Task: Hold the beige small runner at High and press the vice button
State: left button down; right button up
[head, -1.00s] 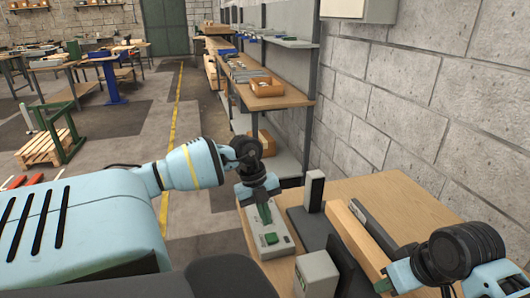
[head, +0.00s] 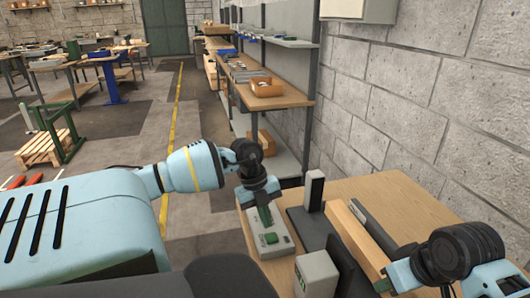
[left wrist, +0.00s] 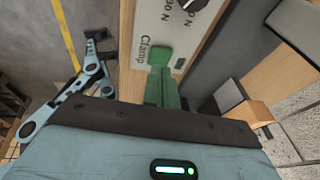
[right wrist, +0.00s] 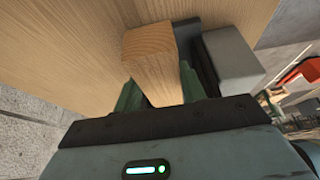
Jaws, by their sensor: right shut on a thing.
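The beige runner (head: 354,236) is a long pale wooden bar along the grey and black vice (head: 309,228) on the bench. My right gripper (head: 384,281) is shut on its near end; in the right wrist view one green finger shows on each side of the runner (right wrist: 152,62). The grey control box (head: 273,246) stands left of the vice. Its green button (left wrist: 159,54) is beside the word "Clamp". My left gripper (left wrist: 162,85) points at this button with its green fingers together and nothing between them. I cannot tell whether the tips touch the button.
A dark grey bar (head: 375,228) lies right of the runner. A black knob (left wrist: 194,4) with force marks is on the control box. The stone wall (head: 430,120) is close behind the bench (head: 405,195). The bench's right part is bare.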

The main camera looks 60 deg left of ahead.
aim_at(271, 237)
pick_arm(q)
jog(key=shift+x, duration=1.35)
jog(key=shift+f, duration=0.35)
jog(key=shift+w+r, duration=0.15)
jog(key=shift+r, duration=0.65)
jog(key=shift+d+r, duration=0.1)
jog(key=shift+r, duration=2.6)
pick_arm(e)
jog(key=shift+s+a+f, duration=0.1)
jog(key=shift+s+f, duration=0.05)
jog(key=shift+s, duration=0.05)
jog(key=o, duration=0.9)
jog(key=shift+c, duration=0.2)
pick_arm(q)
jog(key=shift+s, duration=0.2)
pick_arm(e)
jog(key=o, duration=0.4)
jog(key=shift+s, duration=0.1)
jog(key=shift+c, duration=0.2)
